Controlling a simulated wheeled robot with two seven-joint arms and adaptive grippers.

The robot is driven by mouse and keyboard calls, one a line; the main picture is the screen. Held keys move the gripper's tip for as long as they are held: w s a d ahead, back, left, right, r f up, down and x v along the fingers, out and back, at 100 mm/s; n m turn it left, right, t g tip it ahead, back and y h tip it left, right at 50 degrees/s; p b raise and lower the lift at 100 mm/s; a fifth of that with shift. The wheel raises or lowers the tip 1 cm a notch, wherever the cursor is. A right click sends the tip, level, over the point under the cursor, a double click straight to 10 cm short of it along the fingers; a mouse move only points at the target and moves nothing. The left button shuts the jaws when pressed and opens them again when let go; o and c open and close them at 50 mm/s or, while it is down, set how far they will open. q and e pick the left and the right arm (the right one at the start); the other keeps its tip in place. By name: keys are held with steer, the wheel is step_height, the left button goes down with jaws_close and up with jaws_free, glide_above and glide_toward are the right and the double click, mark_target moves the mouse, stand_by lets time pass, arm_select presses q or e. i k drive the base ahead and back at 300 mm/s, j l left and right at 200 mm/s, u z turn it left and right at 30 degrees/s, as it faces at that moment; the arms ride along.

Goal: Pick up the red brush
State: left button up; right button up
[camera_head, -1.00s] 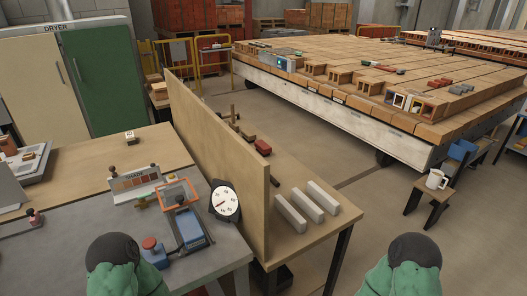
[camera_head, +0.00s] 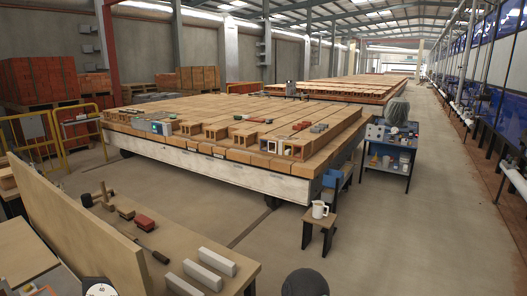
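I cannot make out the red brush for certain. A small red block-like thing (camera_head: 144,222) lies on the narrow wooden table (camera_head: 225,258) at the lower left, with a dark long-handled thing (camera_head: 152,252) beside it.
The large car (camera_head: 215,165) fills the middle. A stool with a white mug (camera_head: 319,209) stands before it. A blue table (camera_head: 389,158) with small items stands to its right. Several grey bars (camera_head: 209,258) lie on the narrow table beside a wooden panel (camera_head: 75,232). The right aisle floor is clear.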

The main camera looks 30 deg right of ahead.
mark_target(144, 223)
steer(key=i+l+z, duration=0.15)
steer(key=l, duration=0.25)
steer(key=l+z, duration=0.15)
steer(key=l, duration=0.3)
steer(key=i+l+z, duration=0.45)
steer(key=l, duration=0.15)
steer(key=i+l+z, duration=0.75)
steer(key=i+z, duration=0.2)
steer(key=i+u, duration=0.45)
steer(key=i, duration=0.15)
steer(key=i+l+u, duration=0.3)
steer(key=i+u, duration=0.15)
steer(key=i, duration=0.15)
